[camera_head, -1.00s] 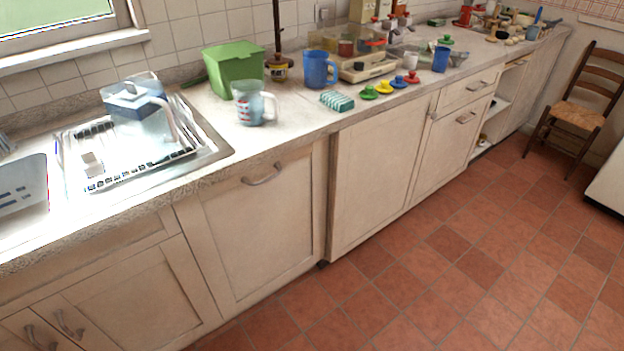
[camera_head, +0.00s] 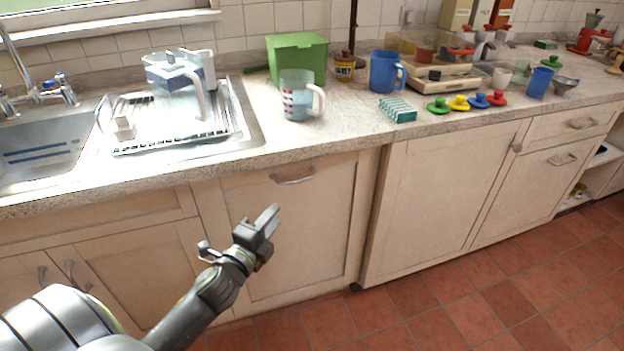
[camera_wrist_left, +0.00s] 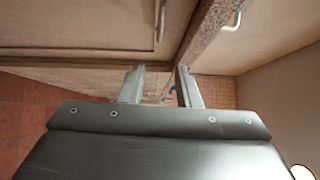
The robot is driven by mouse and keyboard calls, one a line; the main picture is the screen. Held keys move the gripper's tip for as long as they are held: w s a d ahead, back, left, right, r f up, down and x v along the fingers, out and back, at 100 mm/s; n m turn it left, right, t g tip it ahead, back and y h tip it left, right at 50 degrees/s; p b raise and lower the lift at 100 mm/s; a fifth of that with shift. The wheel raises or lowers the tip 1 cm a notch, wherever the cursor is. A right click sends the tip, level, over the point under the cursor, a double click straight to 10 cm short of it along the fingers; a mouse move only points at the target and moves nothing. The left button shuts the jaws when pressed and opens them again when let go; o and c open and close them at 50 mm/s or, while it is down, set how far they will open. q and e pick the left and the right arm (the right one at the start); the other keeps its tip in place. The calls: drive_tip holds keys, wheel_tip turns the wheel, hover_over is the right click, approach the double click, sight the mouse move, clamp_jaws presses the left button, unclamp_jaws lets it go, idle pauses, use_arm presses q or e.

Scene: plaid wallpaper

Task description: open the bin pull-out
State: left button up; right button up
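A cream front panel (camera_head: 290,235) below the worktop, left of the middle, has a curved metal handle (camera_head: 293,178) near its top. It looks like the bin pull-out and is closed, flush with the cabinets. My left gripper (camera_head: 271,222) is in front of this panel, below and slightly left of the handle, not touching it. In the left wrist view its two fingers (camera_wrist_left: 160,88) are apart with nothing between them, so it is open. My right gripper is out of view.
The worktop edge (camera_head: 300,158) overhangs the panel. Above it stand a measuring jug (camera_head: 297,97), a green box (camera_head: 297,58) and a dish rack (camera_head: 170,125). Another cabinet door (camera_head: 440,200) is to the right. The tiled floor (camera_head: 440,315) in front is clear.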

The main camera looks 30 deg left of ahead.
sight(304, 178)
use_arm(q)
drive_tip(key=w, duration=1)
drive_tip(key=w+a+p, duration=0.1)
drive_tip(key=w, duration=0.4)
drive_tip(key=shift+w+a+r, duration=0.1)
drive_tip(key=shift+w, duration=0.3)
clamp_jaws()
